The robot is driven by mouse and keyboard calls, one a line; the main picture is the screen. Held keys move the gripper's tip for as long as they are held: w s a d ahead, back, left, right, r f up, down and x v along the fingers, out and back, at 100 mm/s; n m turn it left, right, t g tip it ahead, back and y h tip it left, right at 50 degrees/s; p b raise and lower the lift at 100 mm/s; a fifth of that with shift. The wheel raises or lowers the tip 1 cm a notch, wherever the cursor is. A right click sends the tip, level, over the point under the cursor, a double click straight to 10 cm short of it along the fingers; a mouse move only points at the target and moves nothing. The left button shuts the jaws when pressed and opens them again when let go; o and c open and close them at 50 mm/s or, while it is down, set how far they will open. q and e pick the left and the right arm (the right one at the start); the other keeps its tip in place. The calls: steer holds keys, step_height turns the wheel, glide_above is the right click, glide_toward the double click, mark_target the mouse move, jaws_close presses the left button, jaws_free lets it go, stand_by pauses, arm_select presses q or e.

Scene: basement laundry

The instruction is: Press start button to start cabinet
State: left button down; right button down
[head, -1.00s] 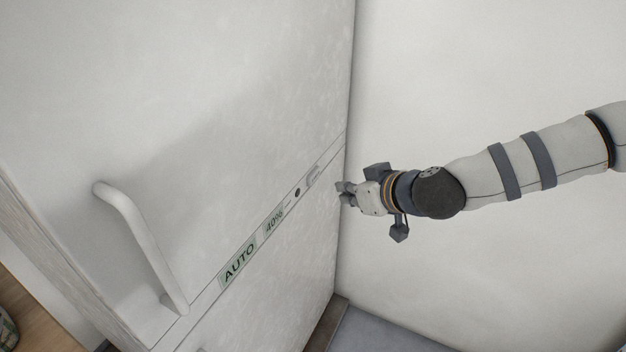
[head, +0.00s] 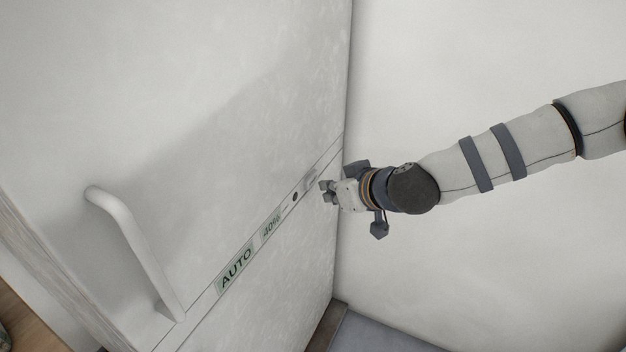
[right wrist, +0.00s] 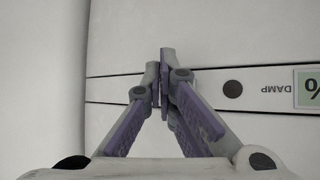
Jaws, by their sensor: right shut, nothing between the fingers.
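The cabinet (head: 210,110) is a tall white unit with a panel strip across its front. The strip carries a green AUTO label (head: 236,269), a 40% label (head: 270,229), a round dark dot (head: 295,196) and a pale rectangular piece (head: 311,180) near its right end. Which of these is the start button I cannot tell for sure. My right gripper (head: 324,190) is shut and empty, just right of the pale piece. In the right wrist view, its closed fingertips (right wrist: 163,52) overlap the strip and hide part of it; the dark dot (right wrist: 233,88) lies right of them. Contact cannot be judged.
A white vertical handle (head: 135,245) sticks out from the cabinet front at left. A plain pale wall (head: 480,60) stands on the right, close behind my right arm. A grey floor area (head: 375,332) shows at the bottom.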

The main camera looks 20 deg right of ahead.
steer(key=shift+w+a, duration=0.1)
stand_by(0.7)
arm_select(q)
steer(key=shift+w+r, duration=0.1)
arm_select(e)
steer(key=shift+w+a, duration=0.2)
steer(key=shift+w, duration=0.05)
steer(key=shift+w+a, duration=0.25)
stand_by(0.6)
arm_select(q)
steer(key=shift+w+r, duration=0.1)
steer(key=shift+r, duration=0.05)
arm_select(e)
steer(key=shift+s+d, duration=0.1)
arm_select(q)
steer(key=shift+w+r+p, duration=0.25)
steer(key=shift+r+p, duration=0.05)
steer(key=shift+p, duration=0.15)
arm_select(e)
steer(key=shift+s+d, duration=0.4)
steer(key=shift+s, duration=0.1)
